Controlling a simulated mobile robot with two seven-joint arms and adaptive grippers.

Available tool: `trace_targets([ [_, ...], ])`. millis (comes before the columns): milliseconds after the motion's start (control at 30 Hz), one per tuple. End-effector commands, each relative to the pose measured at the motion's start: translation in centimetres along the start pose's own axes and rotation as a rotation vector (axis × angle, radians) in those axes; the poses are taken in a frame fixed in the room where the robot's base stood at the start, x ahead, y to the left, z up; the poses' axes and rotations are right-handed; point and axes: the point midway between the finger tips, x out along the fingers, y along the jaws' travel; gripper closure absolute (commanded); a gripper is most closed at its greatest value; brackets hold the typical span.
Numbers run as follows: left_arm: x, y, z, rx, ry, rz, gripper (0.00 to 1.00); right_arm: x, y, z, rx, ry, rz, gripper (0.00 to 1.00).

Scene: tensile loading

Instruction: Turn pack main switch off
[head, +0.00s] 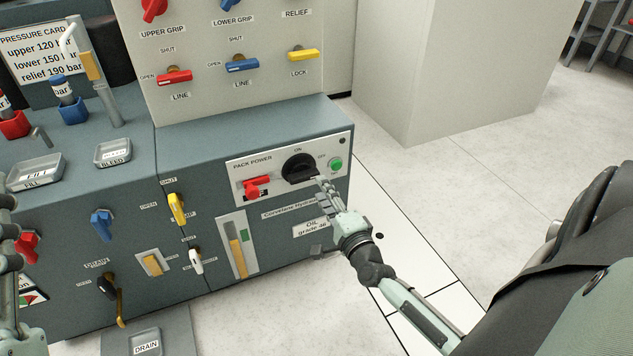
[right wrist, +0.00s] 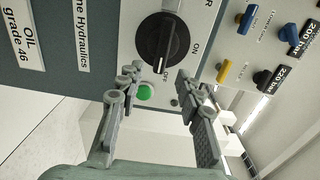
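The pack main switch (head: 299,168) is a black rotary knob on the white PACK POWER panel, with ON printed above it and OFF to its right. In the right wrist view the knob (right wrist: 160,40) shows its raised bar lying roughly along the direction of the OFF label. My right gripper (head: 324,187) is at the panel, just below and right of the knob. In the right wrist view its two fingers (right wrist: 158,82) are apart with nothing between them, short of the knob. Contact is not visible. My left gripper (head: 7,225) is mostly cut off at the left edge.
A red lever (head: 257,186) sits left of the knob, and a green button (head: 336,164) sits to its right. A valve panel (head: 238,45) with coloured handles rises above. Yellow handle (head: 177,208) is on the cabinet front. Open floor lies right of the cabinet.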

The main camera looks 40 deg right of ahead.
Motion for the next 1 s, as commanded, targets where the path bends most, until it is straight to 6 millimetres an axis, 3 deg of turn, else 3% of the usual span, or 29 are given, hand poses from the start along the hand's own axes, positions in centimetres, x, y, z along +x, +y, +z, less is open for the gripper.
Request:
trace_targets([
  [100, 0.0, 0.0, 0.0, 0.001, 0.001, 0.001, 0.60, -2.7, 0.1, 0.0, -0.002, -0.002, 0.004, 0.64],
  [333, 0.0, 0.0, -0.1, 0.001, 0.002, 0.001, 0.60, -5.8, 0.1, 0.0, -0.001, -0.001, 0.002, 0.64],
  [1000, 0.0, 0.0, -0.1, 0.001, 0.003, 0.001, 0.60, -6.3, 0.0, 0.1, -0.001, -0.001, -0.001, 0.64],
])
